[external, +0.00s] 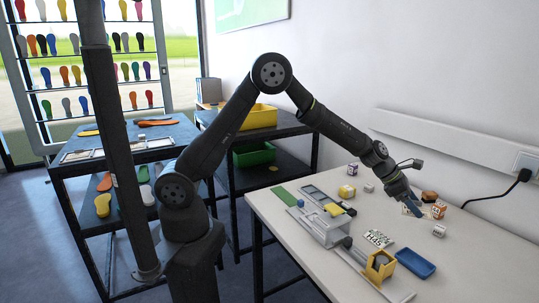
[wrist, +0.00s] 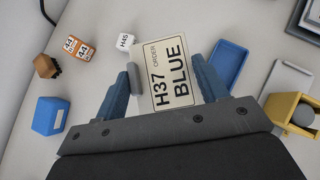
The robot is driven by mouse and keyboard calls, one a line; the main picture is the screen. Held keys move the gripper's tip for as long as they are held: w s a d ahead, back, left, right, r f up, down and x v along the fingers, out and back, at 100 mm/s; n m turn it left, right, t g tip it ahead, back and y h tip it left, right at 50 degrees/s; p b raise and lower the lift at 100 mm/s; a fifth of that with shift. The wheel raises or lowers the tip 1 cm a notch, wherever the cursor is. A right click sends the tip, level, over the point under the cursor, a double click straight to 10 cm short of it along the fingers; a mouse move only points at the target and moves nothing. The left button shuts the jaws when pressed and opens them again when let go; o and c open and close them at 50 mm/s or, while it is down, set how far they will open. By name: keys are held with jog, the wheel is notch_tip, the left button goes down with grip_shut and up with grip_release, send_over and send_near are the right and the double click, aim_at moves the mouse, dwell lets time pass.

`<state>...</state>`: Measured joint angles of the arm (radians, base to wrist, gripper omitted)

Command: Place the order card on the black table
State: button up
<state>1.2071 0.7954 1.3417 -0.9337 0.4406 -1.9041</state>
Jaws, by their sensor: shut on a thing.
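The cream order card (wrist: 166,72), printed "ORDER H37 BLUE", is between the blue fingers of my gripper (wrist: 164,88) in the wrist view. My gripper is shut on it. In the external view my gripper (external: 414,208) is low over the right part of the white table, and the card is small and partly hidden by the fingers. Two black tables stand at the left and back. The left black table (external: 177,132) bears insoles and trays. The back black table (external: 290,128) bears a yellow bin. My gripper is far from both.
The white table (external: 285,232) bears a grey fixture (external: 327,228), a yellow block holder (external: 380,265), a blue tray (external: 415,262) and a black-and-white printed piece (external: 378,238). Small labelled blocks (external: 438,210) stand near my gripper. The wall is close behind.

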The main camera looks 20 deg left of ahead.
jog(key=s+d+m+g+y, duration=0.1)
jog(key=s+d+m+g, duration=0.3)
jog(key=s, duration=1.4)
jog(key=n+t, duration=0.1)
jog(key=t, duration=0.1)
send_over(449, 265)
jog(key=w+a, duration=0.1)
jog(key=a, duration=0.2)
jog(key=f, duration=0.8)
jog(key=shift+w+d, duration=0.2)
jog(key=shift+f, duration=1.9)
jog(key=shift+f, duration=0.15)
jog(key=o, duration=1)
jog(key=shift+o, duration=0.2)
